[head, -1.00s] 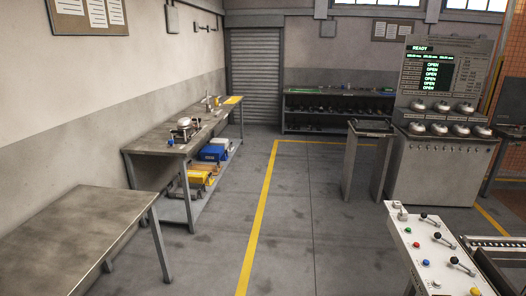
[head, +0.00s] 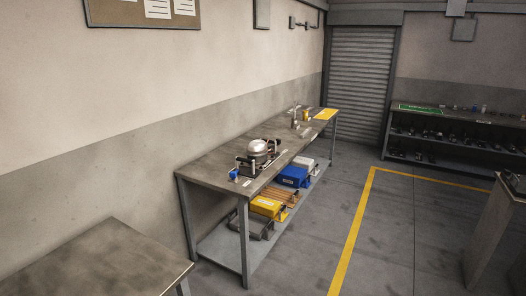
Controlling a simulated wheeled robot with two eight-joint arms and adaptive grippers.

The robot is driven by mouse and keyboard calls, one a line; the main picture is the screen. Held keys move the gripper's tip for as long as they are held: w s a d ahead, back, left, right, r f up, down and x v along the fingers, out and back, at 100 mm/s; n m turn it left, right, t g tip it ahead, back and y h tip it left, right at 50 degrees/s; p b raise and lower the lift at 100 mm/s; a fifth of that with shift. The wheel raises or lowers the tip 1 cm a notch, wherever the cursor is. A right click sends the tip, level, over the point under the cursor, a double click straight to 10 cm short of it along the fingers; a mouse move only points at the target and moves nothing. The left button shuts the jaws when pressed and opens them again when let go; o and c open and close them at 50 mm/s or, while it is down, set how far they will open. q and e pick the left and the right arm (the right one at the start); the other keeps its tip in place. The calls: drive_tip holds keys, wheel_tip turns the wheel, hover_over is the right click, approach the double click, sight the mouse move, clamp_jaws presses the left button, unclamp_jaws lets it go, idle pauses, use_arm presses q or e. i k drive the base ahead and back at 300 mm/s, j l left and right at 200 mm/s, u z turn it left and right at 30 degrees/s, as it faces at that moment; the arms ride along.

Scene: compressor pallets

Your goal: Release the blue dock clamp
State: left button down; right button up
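A long metal workbench (head: 205,165) stands along the left wall. On it sits a silver, rounded compressor-like unit (head: 258,147) in a dark fixture (head: 247,167). A small blue part (head: 233,174) is at the fixture's front left, near the bench edge. It may be the blue clamp, but it is too small to tell whether it is closed. Neither of my grippers is in view.
A yellow box (head: 267,206) and a blue box (head: 293,176) sit on the bench's lower shelf. An empty table (head: 95,265) is at the lower left. A dark shelf rack (head: 450,135) stands at the back right. Floor right of the bench is clear.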

sight(232, 175)
drive_tip(key=i+z, duration=0.15)
drive_tip(key=i, duration=0.8)
drive_tip(key=i+z, duration=0.15)
drive_tip(key=i, duration=0.8)
drive_tip(key=i+j+u, duration=0.1)
drive_tip(key=i+j, duration=0.25)
drive_tip(key=i+j+u, duration=0.1)
drive_tip(key=i+j, duration=0.2)
drive_tip(key=i, duration=0.25)
